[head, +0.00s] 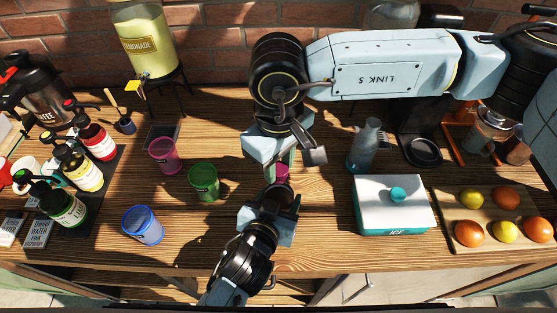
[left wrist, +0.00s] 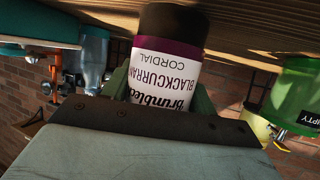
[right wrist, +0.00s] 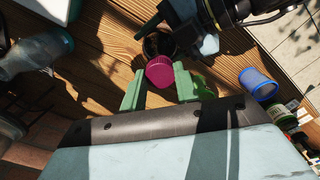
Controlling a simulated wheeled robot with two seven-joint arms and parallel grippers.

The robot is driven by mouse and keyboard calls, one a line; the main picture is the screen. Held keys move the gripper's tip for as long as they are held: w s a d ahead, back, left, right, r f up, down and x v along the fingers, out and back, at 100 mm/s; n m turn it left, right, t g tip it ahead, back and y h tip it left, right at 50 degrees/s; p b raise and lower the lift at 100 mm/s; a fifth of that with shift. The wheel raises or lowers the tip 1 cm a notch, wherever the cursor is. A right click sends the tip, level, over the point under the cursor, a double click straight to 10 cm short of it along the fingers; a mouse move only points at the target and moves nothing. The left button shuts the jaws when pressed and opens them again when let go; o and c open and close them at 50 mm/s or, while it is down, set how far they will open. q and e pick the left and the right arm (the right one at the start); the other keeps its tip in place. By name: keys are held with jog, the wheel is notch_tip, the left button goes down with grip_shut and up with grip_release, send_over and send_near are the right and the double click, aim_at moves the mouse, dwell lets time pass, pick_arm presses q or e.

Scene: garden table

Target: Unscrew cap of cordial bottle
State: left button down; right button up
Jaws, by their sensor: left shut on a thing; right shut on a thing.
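The blackcurrant cordial bottle (left wrist: 167,75) stands between my two grippers, its white label showing in the left wrist view. My left gripper (head: 270,193) is shut around the bottle's body from the near side. The bottle's magenta cap (right wrist: 160,72) shows in the right wrist view between the green fingers of my right gripper (right wrist: 160,88). The cap also shows in the head view (head: 282,170). My right gripper comes down from above and is shut on the cap. The grippers hide most of the bottle in the head view. I cannot tell whether the cap has turned.
Pink (head: 165,154), green (head: 204,181) and blue (head: 142,225) cups stand to the left, with several syrup bottles (head: 68,205) beyond. An ice box (head: 395,215), a glass bottle (head: 364,147) and a fruit board (head: 447,198) are to the right. A lemonade dispenser (head: 142,45) stands behind.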

aim_at(278, 168)
jog(key=shift+r, duration=0.1)
dwell(0.6)
jog(key=shift+r, duration=1.05)
jog(key=shift+r, duration=0.1)
jog(key=shift+r, duration=1.9)
pick_arm(q)
jog(key=shift+c, duration=1.9)
grip_release()
